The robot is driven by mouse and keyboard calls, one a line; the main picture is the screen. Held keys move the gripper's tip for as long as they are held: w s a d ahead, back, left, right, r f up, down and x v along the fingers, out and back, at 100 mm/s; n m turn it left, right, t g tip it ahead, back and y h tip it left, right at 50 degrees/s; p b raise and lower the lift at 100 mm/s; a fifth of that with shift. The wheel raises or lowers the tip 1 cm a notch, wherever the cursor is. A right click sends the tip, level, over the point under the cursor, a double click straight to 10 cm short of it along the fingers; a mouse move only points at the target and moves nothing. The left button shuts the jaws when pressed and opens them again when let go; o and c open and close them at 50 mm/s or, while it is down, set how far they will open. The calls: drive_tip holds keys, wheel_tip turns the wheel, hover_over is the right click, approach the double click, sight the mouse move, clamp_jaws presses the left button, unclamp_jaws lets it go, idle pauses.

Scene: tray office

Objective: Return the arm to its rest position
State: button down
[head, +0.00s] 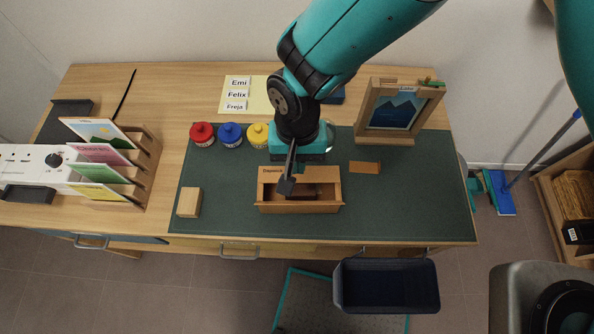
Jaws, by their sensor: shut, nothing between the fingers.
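My gripper (287,184) is at the end of the teal arm, which reaches down from the upper right. Its dark fingers are shut and hold nothing. They point down over the small wooden box (300,209) on the dark green mat (400,215). A brown block-like shape shows inside the box, partly hidden behind the fingers. I cannot tell whether the fingers touch the box.
Red (203,134), blue (230,134) and yellow (258,135) pots stand left of the arm. A wooden frame (375,132) stands to the right, and a card rack (146,165) to the left. A dark bin (386,286) is at the desk's front edge.

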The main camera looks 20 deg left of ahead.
drive_tip(key=w+d+r+n+y, duration=0.1)
drive_tip(key=w+d+r, duration=0.1)
drive_tip(key=d+r, duration=0.5)
drive_tip(key=w+d+r+y, duration=0.1)
drive_tip(key=d+r, duration=0.2)
drive_tip(key=r, duration=0.8)
drive_tip(key=s+d+r+n+y, duration=0.1)
drive_tip(key=s+d+r, duration=0.2)
drive_tip(key=d, duration=0.3)
drive_tip(key=s+d+r+n+t+y, duration=0.1)
drive_tip(key=s+d+r, duration=0.3)
drive_tip(key=d+r, duration=0.1)
drive_tip(key=shift+d+r+n+t+y+b, duration=0.15)
drive_tip(key=shift+d+n+t+y+b, duration=0.25)
drive_tip(key=shift+d, duration=0.4)
drive_tip(key=shift+d, duration=0.1)
